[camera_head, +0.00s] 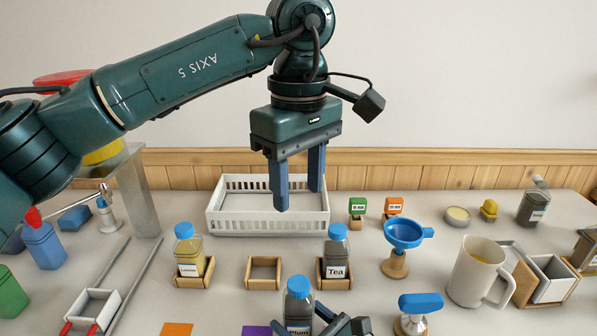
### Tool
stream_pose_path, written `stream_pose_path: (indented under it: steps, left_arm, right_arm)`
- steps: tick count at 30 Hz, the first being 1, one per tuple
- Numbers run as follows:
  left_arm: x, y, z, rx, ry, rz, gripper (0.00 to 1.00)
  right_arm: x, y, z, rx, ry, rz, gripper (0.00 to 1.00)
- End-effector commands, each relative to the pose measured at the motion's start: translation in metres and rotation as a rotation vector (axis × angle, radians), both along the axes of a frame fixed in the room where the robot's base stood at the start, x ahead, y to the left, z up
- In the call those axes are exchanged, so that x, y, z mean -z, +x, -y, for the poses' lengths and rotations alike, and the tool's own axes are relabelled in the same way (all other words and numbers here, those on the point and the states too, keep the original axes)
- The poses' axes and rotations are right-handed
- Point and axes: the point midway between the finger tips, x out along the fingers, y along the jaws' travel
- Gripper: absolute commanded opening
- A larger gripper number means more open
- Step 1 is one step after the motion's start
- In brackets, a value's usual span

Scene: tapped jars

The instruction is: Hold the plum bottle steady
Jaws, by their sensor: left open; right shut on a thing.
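A lemon bottle (188,252) and a tea bottle (337,255) stand in wooden holders either side of an empty holder (264,272). Behind is the white basket (268,222). A blue funnel (404,233), a blue-handled tool (420,304) and a cream mug (474,273) stand to the right.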

Motion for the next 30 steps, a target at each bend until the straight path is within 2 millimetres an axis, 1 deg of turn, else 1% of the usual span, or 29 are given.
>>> stream_pose_path:
  steps: [5, 6, 15, 24, 26, 30]
  left_arm:
    - [0.0, 0.0, 0.0, 0.0, 0.0, 0.0, 0.48]
    - [0.0, 0.0, 0.0, 0.0, 0.0, 0.0, 0.48]
    - [0.0, 0.0, 0.0, -0.001, 0.0, 0.0, 0.48]
    - [0.0, 0.0, 0.0, -0.001, 0.0, 0.0, 0.48]
    - [0.0, 0.0, 0.0, -0.001, 0.0, 0.0, 0.48]
    - [0.0, 0.0, 0.0, -0.001, -0.001, 0.001, 0.48]
  right_arm:
    - [0.0, 0.0, 0.0, 0.0, 0.0, 0.0, 0.28]
    - [0.0, 0.0, 0.0, 0.0, 0.0, 0.0, 0.63]
    - [0.0, 0.0, 0.0, 0.0, 0.0, 0.0, 0.88]
    - [0.001, -0.003, 0.003, 0.0, -0.001, -0.001, 0.88]
    - [0.001, -0.007, 0.007, 0.0, -0.002, -0.001, 0.88]
    - [0.002, -0.024, 0.024, 0.001, -0.001, -0.004, 0.88]
